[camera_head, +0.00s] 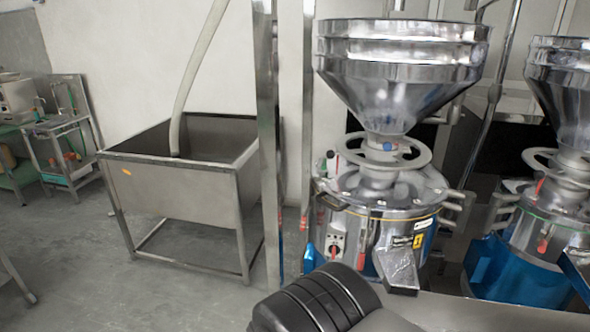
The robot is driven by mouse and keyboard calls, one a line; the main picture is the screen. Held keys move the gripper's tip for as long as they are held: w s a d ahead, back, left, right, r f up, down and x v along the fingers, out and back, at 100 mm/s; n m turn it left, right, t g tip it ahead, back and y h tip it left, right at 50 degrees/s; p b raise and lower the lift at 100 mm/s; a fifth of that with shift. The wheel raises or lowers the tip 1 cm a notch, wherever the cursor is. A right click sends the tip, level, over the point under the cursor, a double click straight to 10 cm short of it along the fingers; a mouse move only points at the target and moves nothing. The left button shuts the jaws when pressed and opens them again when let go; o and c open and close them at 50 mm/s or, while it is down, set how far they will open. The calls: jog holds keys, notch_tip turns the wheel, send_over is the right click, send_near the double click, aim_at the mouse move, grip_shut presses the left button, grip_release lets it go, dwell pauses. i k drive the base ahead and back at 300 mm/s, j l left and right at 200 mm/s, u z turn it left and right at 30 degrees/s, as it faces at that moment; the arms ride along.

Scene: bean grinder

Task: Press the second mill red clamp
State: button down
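Two shiny metal mills with funnel hoppers stand on the right side of the head view. The nearer mill (378,205) is almost wholly in view, with a red clamp handle (361,259) low on its front. The right mill (530,235) is cut off by the picture edge. It has a red clamp handle (543,246) on its front and a smaller red part (539,185) higher up. I cannot tell from this view which mill counts as second. My gripper's fingers are not visible; a black ribbed rounded part, probably mine, shows at the bottom.
A metal bin on legs (180,190) stands left of the mills, with a pale hose (193,85) hanging into it. A metal post (268,180) stands between bin and mills. A discharge chute (401,270) juts from the nearer mill. Floor (75,270) at left is mostly clear.

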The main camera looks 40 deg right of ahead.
aim_at(541, 247)
jog(key=z, duration=2.85)
